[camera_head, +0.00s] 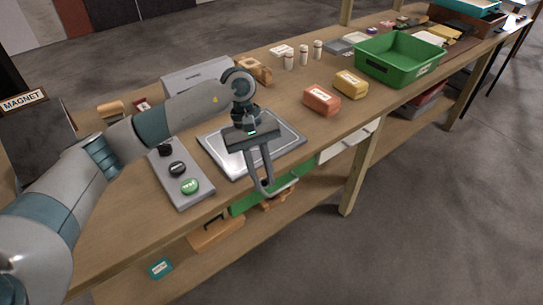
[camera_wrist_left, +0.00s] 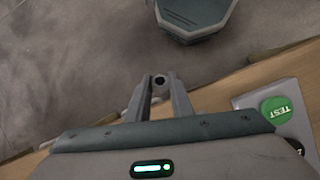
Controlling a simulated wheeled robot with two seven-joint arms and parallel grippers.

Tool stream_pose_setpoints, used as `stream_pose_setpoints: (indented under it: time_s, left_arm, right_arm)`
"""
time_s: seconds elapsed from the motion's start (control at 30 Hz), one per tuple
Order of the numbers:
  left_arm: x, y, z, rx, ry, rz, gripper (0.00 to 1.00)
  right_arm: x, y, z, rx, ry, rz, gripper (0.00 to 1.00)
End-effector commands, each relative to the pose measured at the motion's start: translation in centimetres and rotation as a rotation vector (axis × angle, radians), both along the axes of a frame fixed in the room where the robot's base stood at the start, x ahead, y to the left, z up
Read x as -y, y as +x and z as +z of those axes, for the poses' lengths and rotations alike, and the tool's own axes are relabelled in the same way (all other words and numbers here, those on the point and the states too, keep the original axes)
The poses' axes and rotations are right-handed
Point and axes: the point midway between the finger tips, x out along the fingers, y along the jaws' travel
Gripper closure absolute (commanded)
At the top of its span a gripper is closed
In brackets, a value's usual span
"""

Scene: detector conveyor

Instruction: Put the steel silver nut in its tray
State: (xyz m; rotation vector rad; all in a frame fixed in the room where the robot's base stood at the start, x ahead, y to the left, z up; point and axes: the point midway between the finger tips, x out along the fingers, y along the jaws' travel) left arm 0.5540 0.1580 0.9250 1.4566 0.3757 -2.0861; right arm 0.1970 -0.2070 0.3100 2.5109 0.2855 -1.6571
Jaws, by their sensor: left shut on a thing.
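My left gripper (camera_head: 266,186) reaches down at the front edge of the bench, in front of the metal tray. Its two fingers are closed on a small grey nut with a dark hole, which shows between the fingertips in the left wrist view (camera_wrist_left: 159,82). In the head view the nut is too small to make out clearly. A shallow silver metal tray (camera_head: 218,146) lies on the bench behind the gripper, partly covered by my wrist and fingers. My right gripper is not in view.
A grey panel with a green TEST button (camera_head: 190,186) lies left of the tray. Red (camera_head: 321,100) and yellow (camera_head: 351,84) packs and a green bin (camera_head: 398,60) stand to the right. A lower shelf (camera_head: 215,235) holds more items. A grey box (camera_head: 197,76) is behind.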

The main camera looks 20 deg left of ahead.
Motion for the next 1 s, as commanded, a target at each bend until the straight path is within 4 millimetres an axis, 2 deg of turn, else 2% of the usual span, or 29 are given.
stream_pose_setpoints:
  time_s: [0.17, 0.3, 0.4, 0.5, 0.63, 1.0]
  left_arm:
    - [-1.6, -4.1, -3.7, -0.004, 0.004, -0.186, 1.00]
    - [-3.0, -8.4, -6.7, -0.007, 0.004, -0.373, 1.00]
    - [-3.8, -10.9, -8.2, -0.009, 0.000, -0.487, 1.00]
    - [-4.3, -12.5, -9.0, -0.010, -0.004, -0.559, 1.00]
    - [-4.5, -13.4, -9.4, -0.012, -0.007, -0.598, 1.00]
    - [-4.5, -13.4, -9.5, -0.011, -0.007, -0.599, 1.00]
  right_arm:
    - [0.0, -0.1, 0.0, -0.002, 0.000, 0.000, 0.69]
    - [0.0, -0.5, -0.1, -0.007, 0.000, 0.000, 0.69]
    - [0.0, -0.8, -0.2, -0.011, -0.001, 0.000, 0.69]
    - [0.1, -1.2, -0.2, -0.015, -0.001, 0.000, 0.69]
    - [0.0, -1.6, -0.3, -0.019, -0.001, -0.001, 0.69]
    - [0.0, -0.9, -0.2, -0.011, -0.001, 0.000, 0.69]
